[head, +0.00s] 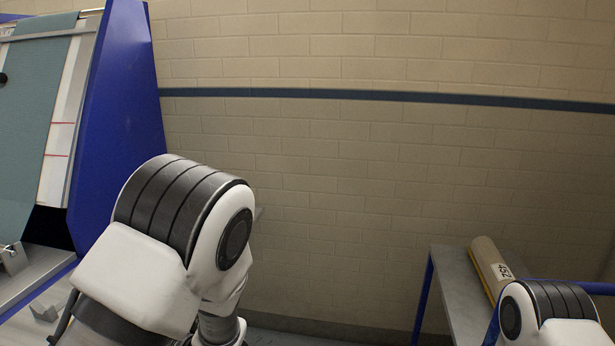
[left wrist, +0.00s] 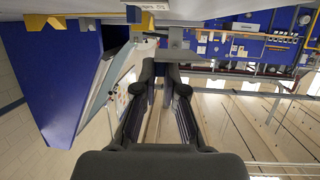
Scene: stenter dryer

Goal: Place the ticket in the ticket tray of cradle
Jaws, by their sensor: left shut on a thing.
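My left gripper (left wrist: 163,80) shows in the left wrist view, its two dark fingers drawn in toward each other at the tips. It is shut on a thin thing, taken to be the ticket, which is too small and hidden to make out. I cannot make out a ticket tray in either view. A grey stand with blue legs (head: 455,290) at the right of the head view may be the cradle. My right gripper is out of view.
A tan roll (head: 488,262) with a numbered label lies on the grey stand. A blue machine panel (head: 122,110) with teal cloth (head: 35,120) beside it stands at the left. A brick wall (head: 330,200) closes the back. Bare wall shows between machine and stand.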

